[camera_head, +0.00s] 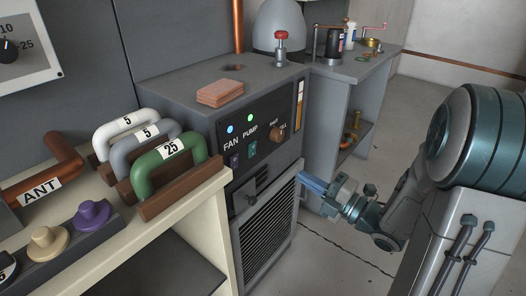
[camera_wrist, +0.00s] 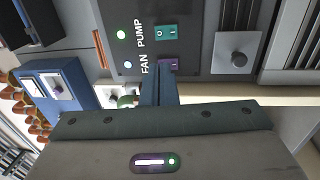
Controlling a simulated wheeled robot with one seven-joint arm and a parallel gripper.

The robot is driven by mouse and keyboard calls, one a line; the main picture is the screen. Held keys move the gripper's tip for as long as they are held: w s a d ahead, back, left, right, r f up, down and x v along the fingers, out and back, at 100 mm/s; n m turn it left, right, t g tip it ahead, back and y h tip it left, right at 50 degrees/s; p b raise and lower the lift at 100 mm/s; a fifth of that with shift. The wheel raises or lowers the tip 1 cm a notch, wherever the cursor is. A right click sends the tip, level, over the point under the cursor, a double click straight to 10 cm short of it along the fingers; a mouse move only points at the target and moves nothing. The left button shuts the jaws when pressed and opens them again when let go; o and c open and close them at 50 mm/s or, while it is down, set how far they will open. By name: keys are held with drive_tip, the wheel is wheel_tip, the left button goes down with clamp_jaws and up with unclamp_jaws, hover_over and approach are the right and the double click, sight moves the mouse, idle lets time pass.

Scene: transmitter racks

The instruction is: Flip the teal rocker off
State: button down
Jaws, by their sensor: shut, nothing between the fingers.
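The teal rocker (camera_head: 252,149) sits under the PUMP label on the dark front panel of the grey cabinet. It also shows in the wrist view (camera_wrist: 166,32), above the fingers. I cannot tell which side of it is pressed in. The green light (camera_head: 250,117) above PUMP is lit. A purple rocker (camera_head: 234,160) sits beside it under FAN, and in the wrist view it is just above the fingertips (camera_wrist: 169,65). My gripper (camera_head: 302,178) is shut and empty, in front of and to the right of the panel, apart from the teal rocker in the head view.
A blue-white light (camera_head: 230,129) above FAN is lit. A cream bench (camera_head: 215,196) with weight-like handles stands left. Open floor (camera_head: 345,240) lies right of the cabinet.

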sight(253, 147)
drive_tip(key=x, duration=1.4)
drive_tip(key=shift+b, duration=0.3)
